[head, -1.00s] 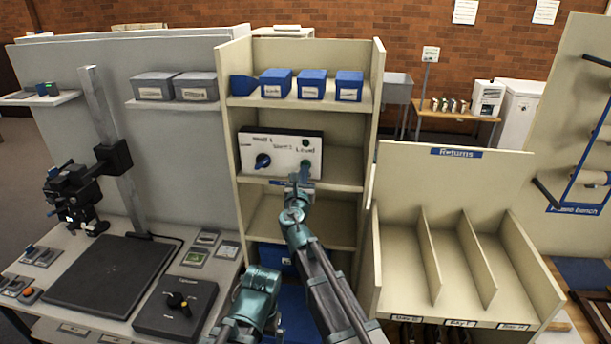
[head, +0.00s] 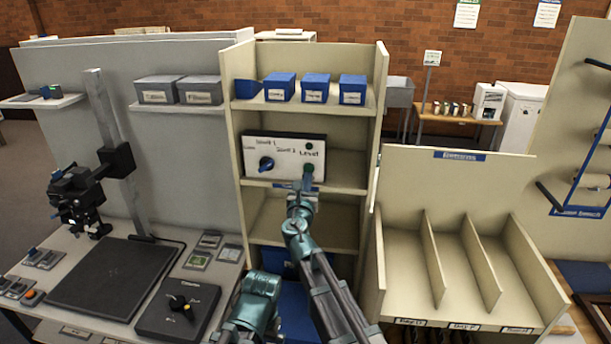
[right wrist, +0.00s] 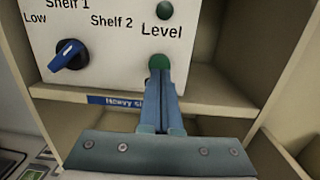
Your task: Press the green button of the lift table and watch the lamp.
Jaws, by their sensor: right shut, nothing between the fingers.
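A white control panel (head: 285,157) stands on a middle shelf of the cream rack. It carries a blue knob (head: 266,163), a round dark green lamp (head: 309,145) that looks unlit, and a green button (head: 308,168) below the word Level. In the right wrist view the lamp (right wrist: 165,9) is at the top edge and the button (right wrist: 159,61) is partly covered by my fingertips. My right gripper (head: 307,183) is shut and empty, its tips (right wrist: 160,74) at the button; I cannot tell whether it is pushed in. My left gripper is not in view.
The rack's right side wall (head: 371,150) is close by. Blue boxes (head: 315,87) stand on the shelf above. A desk with a black plate (head: 110,277) is left, a divided bin (head: 455,220) right.

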